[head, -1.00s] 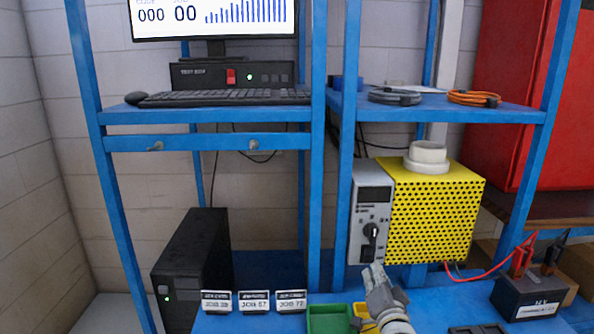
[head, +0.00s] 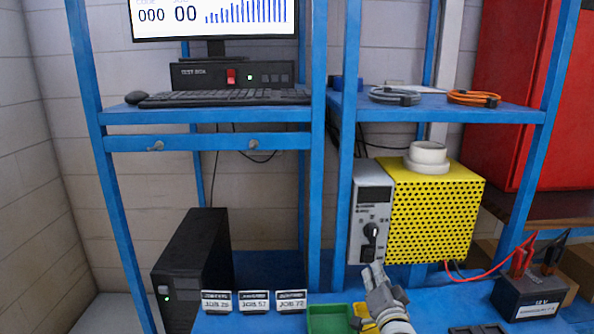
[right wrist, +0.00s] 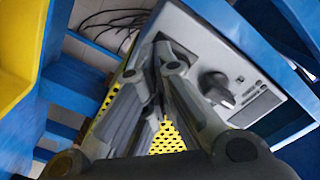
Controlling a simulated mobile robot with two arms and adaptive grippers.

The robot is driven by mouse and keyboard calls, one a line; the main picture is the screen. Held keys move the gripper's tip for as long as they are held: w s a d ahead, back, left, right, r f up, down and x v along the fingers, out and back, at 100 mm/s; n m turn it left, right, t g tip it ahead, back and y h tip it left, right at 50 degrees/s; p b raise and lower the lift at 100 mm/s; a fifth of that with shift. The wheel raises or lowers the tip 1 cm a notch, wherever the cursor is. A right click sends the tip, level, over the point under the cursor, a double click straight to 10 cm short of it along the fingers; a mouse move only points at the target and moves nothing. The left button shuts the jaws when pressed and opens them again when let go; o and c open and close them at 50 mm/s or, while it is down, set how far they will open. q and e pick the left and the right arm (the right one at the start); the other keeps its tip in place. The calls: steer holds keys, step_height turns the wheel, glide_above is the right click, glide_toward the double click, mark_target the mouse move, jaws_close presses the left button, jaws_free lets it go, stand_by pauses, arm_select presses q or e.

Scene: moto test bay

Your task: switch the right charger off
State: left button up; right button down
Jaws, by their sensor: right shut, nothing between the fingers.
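The charger is a yellow perforated box (head: 433,212) with a grey front panel (head: 360,247) on the blue bench. A black rotary knob (head: 372,232) sits on the panel below a dark display (head: 374,194). My right gripper (head: 372,270) is shut and empty, just below the panel and apart from the knob in the head view. In the right wrist view the shut fingers (right wrist: 165,58) are left of the knob (right wrist: 216,87). Whether they touch the panel I cannot tell. The knob's exact setting is too small to read. My left gripper is not in view.
A white round fitting (head: 428,155) stands on the charger. A battery (head: 530,297) with red and black clamps is at the right. Green (head: 328,318) and yellow bins lie beside my right gripper. A blue post (head: 345,150) rises left of the charger.

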mark_target(369, 259)
steer(key=shift+w, duration=0.1)
stand_by(0.3)
steer(key=shift+w+b, duration=0.4)
steer(key=shift+w, duration=0.95)
steer(key=shift+r, duration=0.35)
